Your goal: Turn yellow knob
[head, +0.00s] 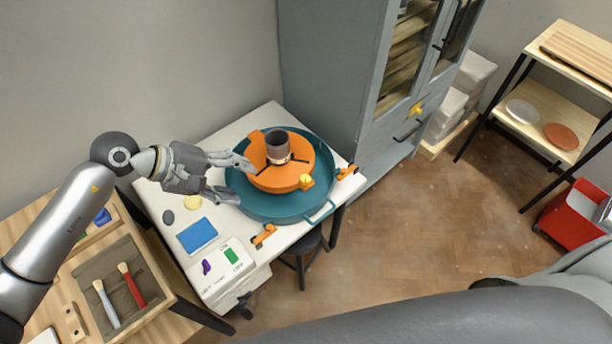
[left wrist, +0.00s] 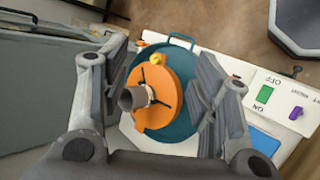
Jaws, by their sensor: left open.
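A small yellow knob (head: 306,181) sits on the front rim of an orange disc (head: 270,179) on the white wheel table. It also shows at the disc's edge in the left wrist view (left wrist: 158,58). Another yellow knob-like piece (head: 416,109) is on the grey cabinet's door. My left gripper (head: 244,181) is open and empty, with its fingers at the left side of the disc and teal pan. In the left wrist view the disc shows between the spread fingers (left wrist: 163,62). Whether a finger touches the disc or pan I cannot tell. My right gripper is out of view.
A brown cup (head: 277,148) stands on the disc, inside the teal pan (head: 322,205). The white table (head: 187,254) carries a blue pad and green and purple switches. A brush tray (head: 110,282) is at left.

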